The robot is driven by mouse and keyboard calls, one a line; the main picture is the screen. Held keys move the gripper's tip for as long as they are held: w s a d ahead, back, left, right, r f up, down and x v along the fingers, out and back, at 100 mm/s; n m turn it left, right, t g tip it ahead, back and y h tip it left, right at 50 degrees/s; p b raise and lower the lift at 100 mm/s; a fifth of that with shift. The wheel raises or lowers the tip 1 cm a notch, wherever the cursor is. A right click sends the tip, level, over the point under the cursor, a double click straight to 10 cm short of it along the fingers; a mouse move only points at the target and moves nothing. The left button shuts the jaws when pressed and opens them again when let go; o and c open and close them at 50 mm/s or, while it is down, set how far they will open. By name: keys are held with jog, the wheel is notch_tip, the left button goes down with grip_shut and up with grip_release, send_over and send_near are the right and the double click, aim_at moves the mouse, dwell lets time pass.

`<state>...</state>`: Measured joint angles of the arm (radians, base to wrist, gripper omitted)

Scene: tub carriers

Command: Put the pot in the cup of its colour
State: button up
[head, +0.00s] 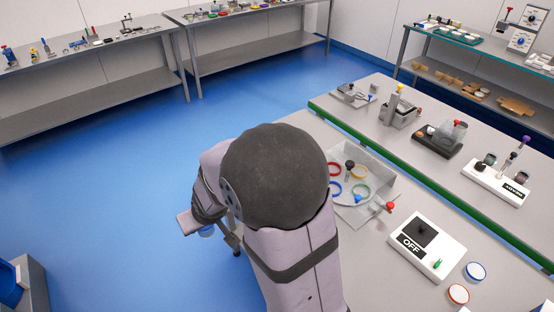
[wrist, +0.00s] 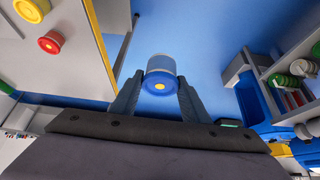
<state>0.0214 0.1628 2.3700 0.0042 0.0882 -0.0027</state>
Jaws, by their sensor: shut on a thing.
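A grey carrier (head: 378,158) on the bench holds round cups with coloured rims: red (head: 334,170), yellow (head: 360,172), blue (head: 334,188) and green (head: 361,191). My arm stands close to the carrier's left side. The gripper is well away from the cups.
A black-knobbed post (head: 349,166) rises among the cups. A red-knobbed part (head: 390,207) is at the carrier's front. A white box marked OFF (head: 428,246) and blue-rimmed (head: 475,271) and red-rimmed (head: 458,294) discs lie to the right. A green strip (head: 425,178) runs along the bench.

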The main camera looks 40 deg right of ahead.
jog(key=w+d+m+h+b, duration=0.1)
jog(key=w+d+m+b, duration=0.15)
jog(key=d, duration=0.85)
jog(key=w+d+m+h+b, duration=0.1)
jog(key=w+d+m+h, duration=0.2)
jog(key=d, duration=0.9)
jog(key=s+d+m+g+b, duration=0.1)
jog(key=s+d+m, duration=0.25)
jog(key=d, duration=0.85)
jog(key=s+d+m+g+b, duration=0.2)
jog(key=s+d, duration=0.3)
jog(key=d, duration=0.8)
jog(key=shift+h, duration=0.4)
jog(key=shift+a+f+p, duration=0.15)
jog(key=shift+f+p, duration=0.85)
jog(key=shift+f, duration=1.65)
jog(key=shift+a+f+p, duration=0.1)
jog(key=shift+f+p, duration=0.9)
jog(key=shift+f, duration=1.8)
jog(key=shift+f+b, duration=0.5)
jog(key=shift+f, duration=0.15)
